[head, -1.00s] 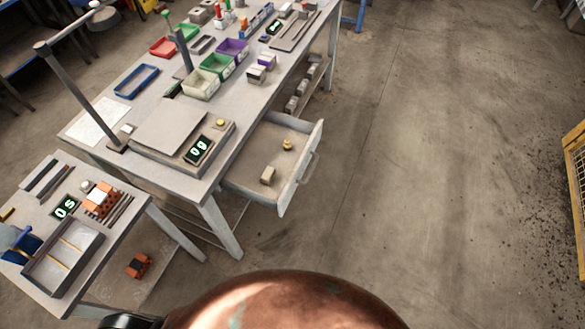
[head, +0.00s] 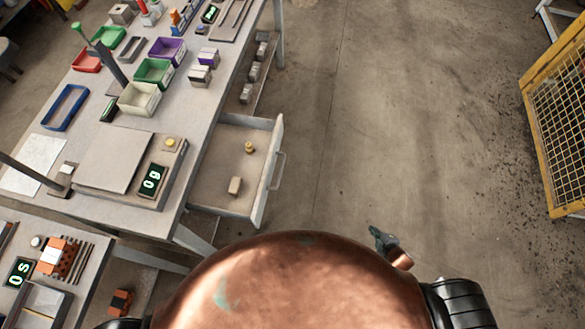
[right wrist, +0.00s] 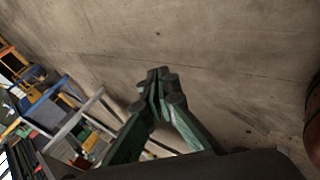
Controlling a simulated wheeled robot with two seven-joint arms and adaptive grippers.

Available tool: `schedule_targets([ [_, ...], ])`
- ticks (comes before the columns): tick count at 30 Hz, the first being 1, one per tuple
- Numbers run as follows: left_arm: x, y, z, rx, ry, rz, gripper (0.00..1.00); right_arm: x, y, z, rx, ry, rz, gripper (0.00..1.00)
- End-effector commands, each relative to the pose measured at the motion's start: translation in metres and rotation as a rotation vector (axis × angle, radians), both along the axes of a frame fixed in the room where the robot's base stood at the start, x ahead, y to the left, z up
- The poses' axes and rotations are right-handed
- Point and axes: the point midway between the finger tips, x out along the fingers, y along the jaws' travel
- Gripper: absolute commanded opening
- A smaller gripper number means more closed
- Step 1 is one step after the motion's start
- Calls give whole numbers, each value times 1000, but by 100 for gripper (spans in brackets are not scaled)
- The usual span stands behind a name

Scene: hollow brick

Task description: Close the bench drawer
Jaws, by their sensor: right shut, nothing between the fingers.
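The bench drawer (head: 238,168) is pulled out from the right side of the grey workbench (head: 100,208). Its front panel (head: 268,172) with a bar handle (head: 278,171) faces right. A small brass weight (head: 249,148) and a tan block (head: 235,186) lie inside it. My right gripper (head: 376,232) is low and to the right of the drawer, apart from it, above the floor. In the right wrist view its green fingers (right wrist: 158,80) are shut with nothing between them. My left gripper is not in view.
A scale (head: 120,165) and coloured bins (head: 154,73) stand on the bench. A smaller table (head: 85,290) is at the lower left. A yellow mesh fence (head: 560,130) is at the right. The floor (head: 400,120) between drawer and fence is clear.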

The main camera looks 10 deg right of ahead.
Motion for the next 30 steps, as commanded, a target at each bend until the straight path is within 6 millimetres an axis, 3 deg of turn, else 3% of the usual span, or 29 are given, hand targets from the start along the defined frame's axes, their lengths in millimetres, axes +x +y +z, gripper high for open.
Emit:
schedule_targets([
  [1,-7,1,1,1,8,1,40,51,5,43,-87,-123,174,0],
  [3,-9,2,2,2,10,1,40,107,24,104,-224,-297,425,0],
  [5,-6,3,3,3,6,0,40,144,48,161,-357,-460,644,0],
  [6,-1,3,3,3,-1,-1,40,163,67,199,-454,-574,792,0],
  [9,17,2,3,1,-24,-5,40,183,124,291,-709,-882,1148,0],
  [12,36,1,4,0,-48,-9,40,171,174,359,-933,-1171,1432,0],
  [13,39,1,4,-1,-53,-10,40,164,186,373,-988,-1247,1497,0],
  [15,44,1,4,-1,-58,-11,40,148,208,399,-1095,-1403,1619,0],
  [19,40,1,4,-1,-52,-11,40,125,229,424,-1207,-1586,1739,0],
  [23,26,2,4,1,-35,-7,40,118,240,428,-1243,-1645,1773,0],
  [30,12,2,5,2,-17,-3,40,131,277,422,-1242,-1648,1767,0],
])
